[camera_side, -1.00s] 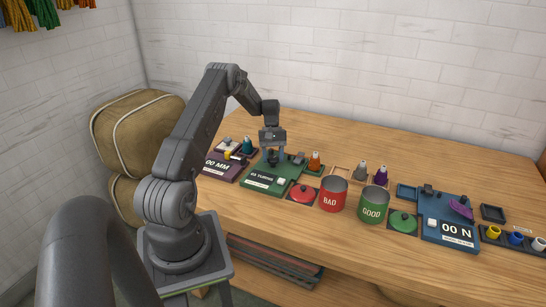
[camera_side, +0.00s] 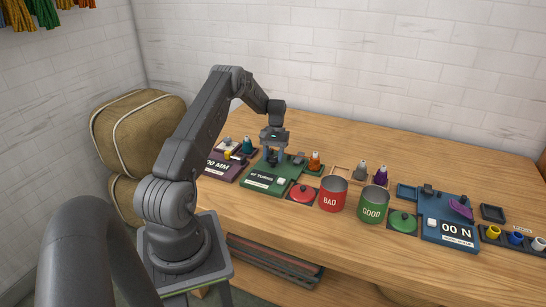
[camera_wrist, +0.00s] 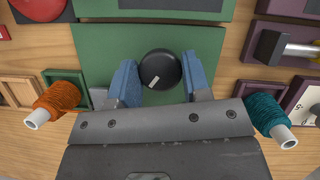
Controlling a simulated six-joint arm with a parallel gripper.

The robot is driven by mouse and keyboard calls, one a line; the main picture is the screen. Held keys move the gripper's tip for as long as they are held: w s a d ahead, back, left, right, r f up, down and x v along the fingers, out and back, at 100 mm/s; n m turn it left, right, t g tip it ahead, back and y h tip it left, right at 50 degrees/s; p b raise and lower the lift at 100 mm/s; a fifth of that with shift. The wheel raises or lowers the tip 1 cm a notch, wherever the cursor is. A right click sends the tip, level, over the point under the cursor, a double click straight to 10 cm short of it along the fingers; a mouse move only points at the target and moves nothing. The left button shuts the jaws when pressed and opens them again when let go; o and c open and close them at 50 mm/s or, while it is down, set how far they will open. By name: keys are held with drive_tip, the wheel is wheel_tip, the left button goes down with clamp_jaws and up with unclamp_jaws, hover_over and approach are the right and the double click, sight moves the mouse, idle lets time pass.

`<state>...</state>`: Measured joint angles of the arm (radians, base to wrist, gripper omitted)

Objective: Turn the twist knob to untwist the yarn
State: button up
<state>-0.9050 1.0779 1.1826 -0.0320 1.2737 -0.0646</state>
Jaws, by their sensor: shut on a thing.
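The black round twist knob (camera_wrist: 160,69) with a white pointer mark stands on the green twist tester (camera_side: 262,183). In the wrist view the pointer is toward the lower left. My gripper (camera_wrist: 160,78) has its blue fingers on both sides of the knob, shut on it; it also shows over the green tester in the side view (camera_side: 274,157). The tester's display (camera_side: 261,180) shows a number with "TURNS", small and hard to read, perhaps 07. I cannot make out the yarn on the tester.
An orange yarn cone (camera_wrist: 58,98) and a teal cone (camera_wrist: 265,110) stand on either side. The purple MM device (camera_side: 222,168) is left of the tester. A red lid (camera_side: 303,191), BAD can (camera_side: 333,193), GOOD can (camera_side: 373,204) and blue N device (camera_side: 450,225) are right.

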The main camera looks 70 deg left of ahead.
drive_tip(key=m, duration=0.2)
drive_tip(key=m+g+y, duration=0.1)
drive_tip(key=m, duration=0.2)
drive_tip(key=shift+w+y, duration=0.1)
drive_tip(key=shift+y, duration=0.2)
drive_tip(key=shift+m, duration=0.3)
drive_tip(key=o, duration=0.9)
drive_tip(key=shift+r, duration=0.1)
drive_tip(key=v, duration=1.3)
drive_tip(key=shift+w+r, duration=0.25)
drive_tip(key=shift+w, duration=0.05)
